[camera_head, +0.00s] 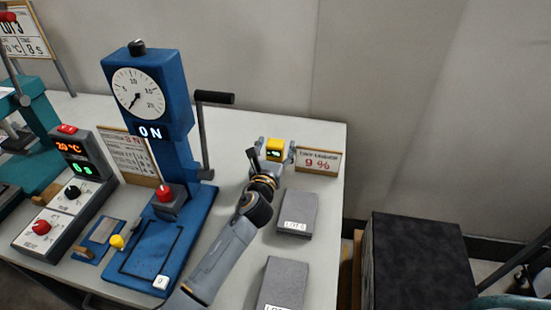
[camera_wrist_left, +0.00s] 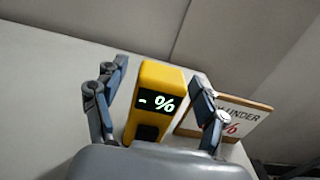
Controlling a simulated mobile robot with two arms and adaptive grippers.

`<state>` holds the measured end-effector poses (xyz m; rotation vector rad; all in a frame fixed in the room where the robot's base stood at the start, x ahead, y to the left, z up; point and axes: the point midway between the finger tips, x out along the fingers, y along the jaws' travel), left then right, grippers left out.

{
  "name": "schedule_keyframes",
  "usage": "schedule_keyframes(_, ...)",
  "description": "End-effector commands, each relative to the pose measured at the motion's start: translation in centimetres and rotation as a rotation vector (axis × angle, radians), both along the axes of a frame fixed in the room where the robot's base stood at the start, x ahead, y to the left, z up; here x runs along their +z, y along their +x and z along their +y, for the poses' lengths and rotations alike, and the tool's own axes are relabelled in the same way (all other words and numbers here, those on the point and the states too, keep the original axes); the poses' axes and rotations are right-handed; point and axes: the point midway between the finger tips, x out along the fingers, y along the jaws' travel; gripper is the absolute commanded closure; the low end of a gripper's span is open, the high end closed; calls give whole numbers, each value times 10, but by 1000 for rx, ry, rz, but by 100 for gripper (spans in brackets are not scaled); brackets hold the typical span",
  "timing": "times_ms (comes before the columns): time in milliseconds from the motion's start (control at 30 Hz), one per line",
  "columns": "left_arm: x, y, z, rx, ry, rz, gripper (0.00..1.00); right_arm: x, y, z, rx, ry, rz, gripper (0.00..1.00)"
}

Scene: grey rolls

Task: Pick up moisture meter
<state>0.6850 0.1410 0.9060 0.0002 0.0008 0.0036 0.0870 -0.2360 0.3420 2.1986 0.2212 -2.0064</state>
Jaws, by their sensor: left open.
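The yellow moisture meter (camera_head: 275,149) stands upright on the white table near its back right corner. Its dark display reads "- %" in the left wrist view (camera_wrist_left: 158,100). My left gripper (camera_head: 273,152) is open, with one finger on each side of the meter. In the left wrist view the fingers of my left gripper (camera_wrist_left: 158,98) show gaps to the meter, wider on the left than on the right. The meter's lower end is hidden behind the gripper body. My right gripper is in neither view.
A framed sign (camera_head: 318,161) reading 9 % stands right beside the meter, close behind the right finger. Grey slabs (camera_head: 297,213) lie nearer on the table. A blue press (camera_head: 155,130) with a side lever stands left. A dark block (camera_head: 418,255) is right of the table.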

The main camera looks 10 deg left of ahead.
Motion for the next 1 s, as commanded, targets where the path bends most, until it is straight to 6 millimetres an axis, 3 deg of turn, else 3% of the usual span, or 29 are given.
schedule_keyframes(200,0,0,0,0,0,1,30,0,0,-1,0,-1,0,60)
schedule_keyframes(533,0,0,0,0,0,1,96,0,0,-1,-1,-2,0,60)
schedule_keyframes(833,4,0,0,-1,1,-2,96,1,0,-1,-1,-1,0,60)
schedule_keyframes(1000,19,0,0,-1,2,-4,96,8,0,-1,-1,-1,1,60)
